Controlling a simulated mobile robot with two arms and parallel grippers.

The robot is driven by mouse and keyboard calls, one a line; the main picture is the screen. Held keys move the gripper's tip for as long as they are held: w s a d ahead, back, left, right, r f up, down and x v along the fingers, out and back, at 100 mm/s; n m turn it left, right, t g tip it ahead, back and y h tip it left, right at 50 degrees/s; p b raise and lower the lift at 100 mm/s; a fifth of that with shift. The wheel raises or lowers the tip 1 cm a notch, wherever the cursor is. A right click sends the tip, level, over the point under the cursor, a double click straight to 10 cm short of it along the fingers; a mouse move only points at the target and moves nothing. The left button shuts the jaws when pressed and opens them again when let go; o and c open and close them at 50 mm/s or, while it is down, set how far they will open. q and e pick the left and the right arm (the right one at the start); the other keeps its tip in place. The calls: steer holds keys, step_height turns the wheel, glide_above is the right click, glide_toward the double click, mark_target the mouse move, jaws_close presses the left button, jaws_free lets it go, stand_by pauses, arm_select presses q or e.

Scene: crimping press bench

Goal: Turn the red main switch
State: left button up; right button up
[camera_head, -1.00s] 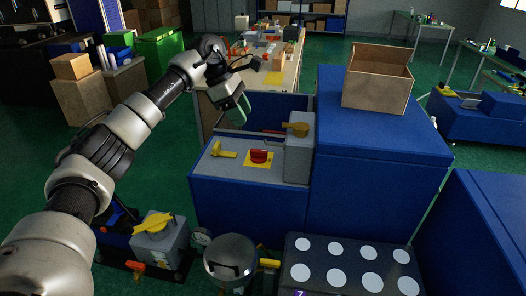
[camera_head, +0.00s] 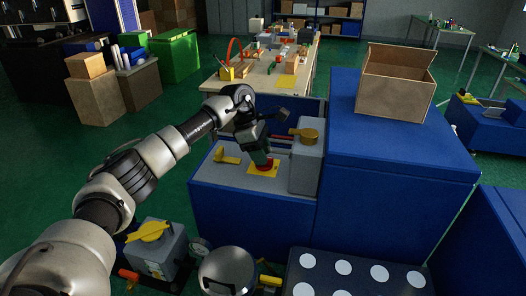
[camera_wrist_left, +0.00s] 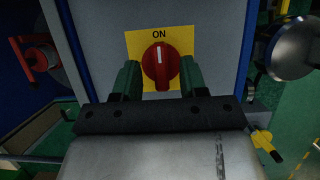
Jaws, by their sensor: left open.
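The red main switch (camera_wrist_left: 160,66) is a round red knob with a grip bar and a white line, on a yellow plate (camera_wrist_left: 188,42) marked ON. The white line points up toward ON in the left wrist view. In the head view the red switch (camera_head: 265,166) shows partly, on the grey top of the blue cabinet. My left gripper (camera_head: 262,160) reaches down over it. In the left wrist view the left gripper (camera_wrist_left: 160,80) is open, one green finger on each side of the knob. I cannot tell whether the fingers touch it. My right gripper is not in view.
A yellow handle (camera_head: 226,157) lies left of the switch. A grey box (camera_head: 307,160) with a yellow knob (camera_head: 304,135) stands right of it. A tall blue cabinet (camera_head: 400,150) carries an open cardboard box (camera_head: 394,88). A grey unit with a yellow lever (camera_head: 150,232) stands in front.

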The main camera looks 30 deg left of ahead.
arm_select(q)
steer(key=shift+d+f, duration=0.15)
steer(key=shift+f, duration=0.25)
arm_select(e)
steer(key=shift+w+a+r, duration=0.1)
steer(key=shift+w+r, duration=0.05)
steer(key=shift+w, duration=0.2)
arm_select(q)
steer(key=shift+c, duration=0.3)
jaws_close()
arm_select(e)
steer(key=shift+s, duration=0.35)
